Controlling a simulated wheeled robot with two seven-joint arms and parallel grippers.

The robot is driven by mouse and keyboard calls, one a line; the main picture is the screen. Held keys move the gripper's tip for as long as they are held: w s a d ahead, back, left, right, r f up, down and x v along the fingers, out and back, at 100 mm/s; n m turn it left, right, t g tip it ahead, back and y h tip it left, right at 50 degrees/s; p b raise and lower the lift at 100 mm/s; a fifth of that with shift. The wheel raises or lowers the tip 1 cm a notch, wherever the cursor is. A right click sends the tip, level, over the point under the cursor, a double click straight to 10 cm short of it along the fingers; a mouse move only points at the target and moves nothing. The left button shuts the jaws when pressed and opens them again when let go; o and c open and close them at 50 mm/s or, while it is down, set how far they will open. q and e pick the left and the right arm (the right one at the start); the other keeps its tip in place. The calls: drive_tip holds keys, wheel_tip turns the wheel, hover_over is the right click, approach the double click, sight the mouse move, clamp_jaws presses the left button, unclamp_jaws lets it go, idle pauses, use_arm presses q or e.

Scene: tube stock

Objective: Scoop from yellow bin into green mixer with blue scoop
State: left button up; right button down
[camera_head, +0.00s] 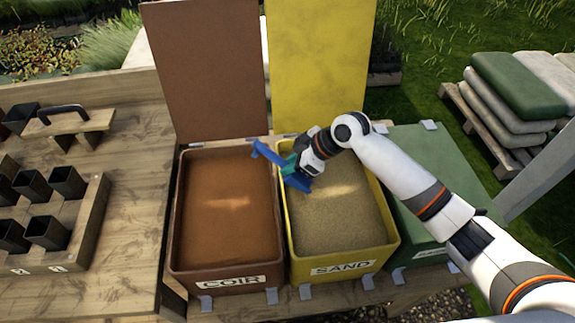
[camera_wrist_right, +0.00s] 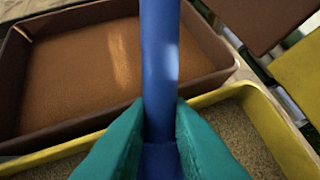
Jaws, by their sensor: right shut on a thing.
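The yellow bin (camera_head: 388,254), labelled SAND, stands in the middle with its yellow lid (camera_head: 320,65) raised behind it and pale sand (camera_head: 342,220) inside. My right gripper (camera_head: 291,166) is shut on the blue scoop (camera_head: 266,152) above the back left part of this bin. In the right wrist view, the teal fingers (camera_wrist_right: 158,130) clamp the blue handle (camera_wrist_right: 160,60), which points up the picture. The yellow rim (camera_wrist_right: 212,98) shows below it. I cannot tell whether the scoop holds sand. No green mixer is in view. My left gripper is not in view.
An open brown bin (camera_head: 174,235), labelled COIR, stands directly left, its lid (camera_head: 207,75) raised. A closed green-lidded bin (camera_head: 428,165) stands right. Small black pots (camera_head: 48,232) in a wooden rack and a wooden tool with a black handle (camera_head: 63,112) are on the left table.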

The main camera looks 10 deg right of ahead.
drive_tip(key=shift+d+f, duration=0.25)
drive_tip(key=shift+s+d+f+b, duration=0.25)
drive_tip(key=shift+d+f+b, duration=0.2)
drive_tip(key=shift+d+f, duration=0.2)
drive_tip(key=shift+s+d+f+b, duration=0.2)
drive_tip(key=shift+d+f+b, duration=0.25)
drive_tip(key=shift+d, duration=0.2)
drive_tip(key=shift+s+d+f+b, duration=0.25)
drive_tip(key=shift+d+f+b, duration=0.15)
drive_tip(key=shift+d+f, duration=0.25)
drive_tip(key=s+d+g+h+p, duration=0.2)
drive_tip(key=d+h+p, duration=0.3)
drive_tip(key=p, duration=0.3)
drive_tip(key=w+a+r+h+p, duration=0.1)
drive_tip(key=a+r+p, duration=0.3)
drive_tip(key=r+p, duration=0.6)
drive_tip(key=shift+w+a+h, duration=0.3)
drive_tip(key=shift+w+h, duration=0.1)
drive_tip(key=shift+h, duration=0.4)
